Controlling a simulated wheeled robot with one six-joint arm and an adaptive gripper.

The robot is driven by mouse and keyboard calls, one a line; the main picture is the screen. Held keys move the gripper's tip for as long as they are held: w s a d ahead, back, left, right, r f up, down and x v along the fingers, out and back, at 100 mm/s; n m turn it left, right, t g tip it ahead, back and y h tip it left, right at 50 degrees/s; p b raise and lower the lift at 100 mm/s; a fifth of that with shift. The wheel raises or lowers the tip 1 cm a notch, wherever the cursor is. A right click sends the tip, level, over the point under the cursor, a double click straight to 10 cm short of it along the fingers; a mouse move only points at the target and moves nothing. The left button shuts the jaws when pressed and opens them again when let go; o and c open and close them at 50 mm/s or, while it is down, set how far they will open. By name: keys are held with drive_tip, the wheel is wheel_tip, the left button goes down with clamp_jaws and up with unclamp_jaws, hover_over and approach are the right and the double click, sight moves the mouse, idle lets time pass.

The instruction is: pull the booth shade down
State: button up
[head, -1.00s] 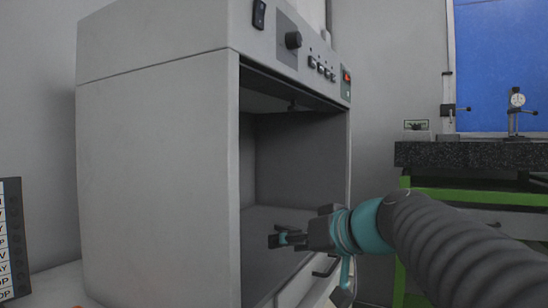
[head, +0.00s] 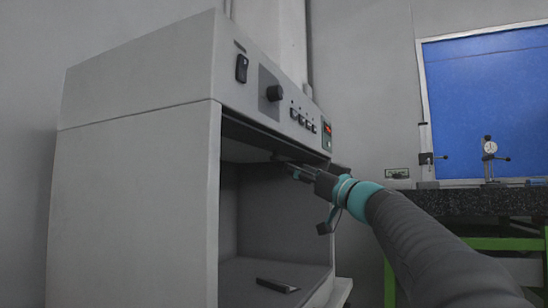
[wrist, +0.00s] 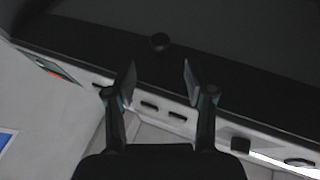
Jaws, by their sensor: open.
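The light grey booth (head: 135,190) stands at the left in the head view, its dark front opening facing right. The shade is rolled or tucked up at the top of the opening; little of it can be made out. A small dark round knob (wrist: 160,42) shows in the wrist view, against a dark band; I cannot tell for sure that it belongs to the shade. My gripper (head: 283,167) is at the upper part of the opening, just below the control panel. In the wrist view, my gripper (wrist: 160,82) is open and empty, with the knob beyond and between its fingertips.
The control panel (head: 300,112) with knob and buttons is just above my gripper. A flat dark object (head: 278,285) lies on the booth floor. A dark stone table (head: 455,200) on a green frame stands at right. The booth interior below my gripper is mostly clear.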

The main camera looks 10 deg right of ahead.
sight(278, 160)
drive_tip(key=p+x, duration=0.3)
drive_tip(key=x, duration=0.6)
drive_tip(key=shift+w+a+r, duration=0.1)
drive_tip(key=shift+w+a, duration=0.1)
drive_tip(key=shift+w, duration=0.1)
clamp_jaws()
